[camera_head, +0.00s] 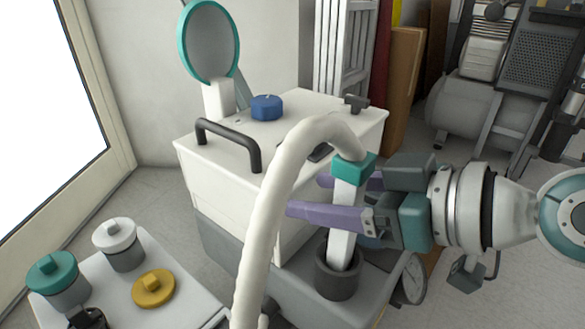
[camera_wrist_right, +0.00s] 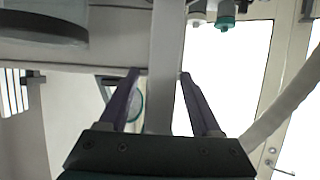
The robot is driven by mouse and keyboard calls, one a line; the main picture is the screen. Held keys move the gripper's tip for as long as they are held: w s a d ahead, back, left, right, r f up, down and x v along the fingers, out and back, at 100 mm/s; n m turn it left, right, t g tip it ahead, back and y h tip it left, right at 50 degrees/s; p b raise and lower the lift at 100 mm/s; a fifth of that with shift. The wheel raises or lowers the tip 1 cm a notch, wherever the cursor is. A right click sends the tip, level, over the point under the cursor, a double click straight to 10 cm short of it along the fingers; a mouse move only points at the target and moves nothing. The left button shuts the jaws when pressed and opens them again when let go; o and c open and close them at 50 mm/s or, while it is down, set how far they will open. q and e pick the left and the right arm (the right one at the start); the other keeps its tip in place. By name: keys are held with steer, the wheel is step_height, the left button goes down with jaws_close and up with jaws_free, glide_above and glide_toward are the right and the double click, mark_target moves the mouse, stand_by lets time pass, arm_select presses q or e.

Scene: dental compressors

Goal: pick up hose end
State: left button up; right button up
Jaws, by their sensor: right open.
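The hose end (camera_head: 344,212) is a white, flat-sided handle with a teal collar (camera_head: 354,168). It stands nearly upright with its lower end in a dark round holder (camera_head: 337,279) on the cart. A thick white hose (camera_head: 268,220) arches from its top toward the lower left. My right gripper (camera_head: 305,194) comes in from the right with purple fingers open, one on each side of the handle. In the right wrist view, the pale handle (camera_wrist_right: 163,60) runs between the two fingers, with gaps visible beside it. My left gripper is out of view.
The white cart (camera_head: 225,165) carries a dark handle (camera_head: 228,143), a blue knob (camera_head: 266,107) and a teal-rimmed round mirror or panel (camera_head: 211,42). A side table (camera_head: 165,318) with capped jars is at the lower left. A compressor (camera_head: 466,108) stands at the back right.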

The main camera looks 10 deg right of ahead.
steer(key=c, duration=1)
jaws_close()
steer(key=shift+r, duration=0.1)
